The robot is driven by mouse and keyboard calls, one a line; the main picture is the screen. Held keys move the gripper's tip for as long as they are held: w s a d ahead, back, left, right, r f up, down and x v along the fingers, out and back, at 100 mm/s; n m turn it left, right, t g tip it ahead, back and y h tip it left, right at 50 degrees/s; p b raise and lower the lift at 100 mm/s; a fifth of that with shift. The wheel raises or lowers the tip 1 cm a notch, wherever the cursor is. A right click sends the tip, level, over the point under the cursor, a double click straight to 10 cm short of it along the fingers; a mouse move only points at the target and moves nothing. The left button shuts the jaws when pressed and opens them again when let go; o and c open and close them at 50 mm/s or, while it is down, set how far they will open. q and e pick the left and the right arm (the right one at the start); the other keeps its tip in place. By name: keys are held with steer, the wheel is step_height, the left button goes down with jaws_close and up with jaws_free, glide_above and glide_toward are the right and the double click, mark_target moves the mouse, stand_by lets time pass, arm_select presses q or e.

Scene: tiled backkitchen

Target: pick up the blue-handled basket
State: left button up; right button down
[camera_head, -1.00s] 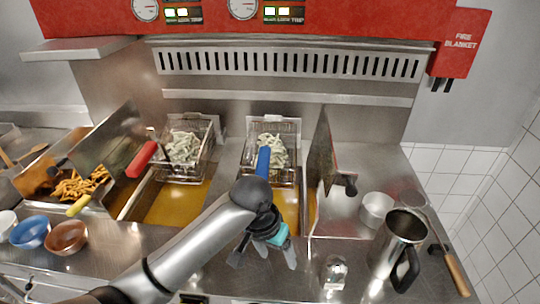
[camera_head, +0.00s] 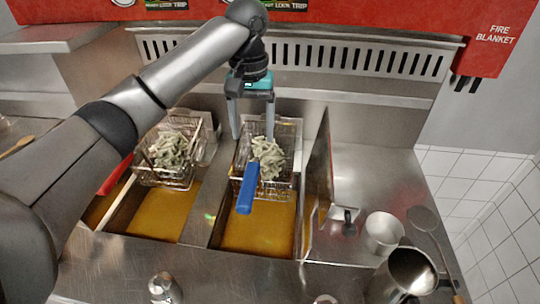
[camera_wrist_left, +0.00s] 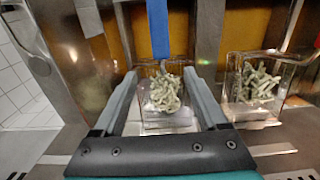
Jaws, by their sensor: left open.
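The blue-handled basket (camera_head: 284,170) is a wire fryer basket holding pale food, hung over the right oil well. Its blue handle (camera_head: 248,188) points toward the front of the counter. My left gripper (camera_head: 252,136) is open above the basket's back part, fingers pointing down. In the left wrist view the basket (camera_wrist_left: 152,121) shows between the two open fingers (camera_wrist_left: 168,88), with its blue handle (camera_wrist_left: 158,30) at the top. I cannot tell whether the fingers touch the basket. My right gripper is not in view.
A second basket (camera_head: 165,178) of similar food hangs over the left well, its red handle (camera_head: 117,174) partly behind my arm. Right of a metal divider stand a small pot (camera_head: 383,232) and a steel jug (camera_head: 410,275). A shaker (camera_head: 163,288) stands at the front.

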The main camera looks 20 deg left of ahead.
mark_target(253, 164)
arm_select(q)
steer(key=f, duration=0.5)
steer(key=shift+s, duration=0.4)
step_height(253, 164, down, 4)
steer(key=shift+w+f, duration=0.1)
steer(key=shift+f, duration=0.35)
step_height(253, 164, down, 5)
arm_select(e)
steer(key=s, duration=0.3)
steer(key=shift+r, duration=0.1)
arm_select(q)
steer(key=shift+c, duration=0.2)
jaws_close()
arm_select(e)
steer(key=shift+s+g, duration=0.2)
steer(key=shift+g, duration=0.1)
arm_select(q)
steer(key=shift+r, duration=0.15)
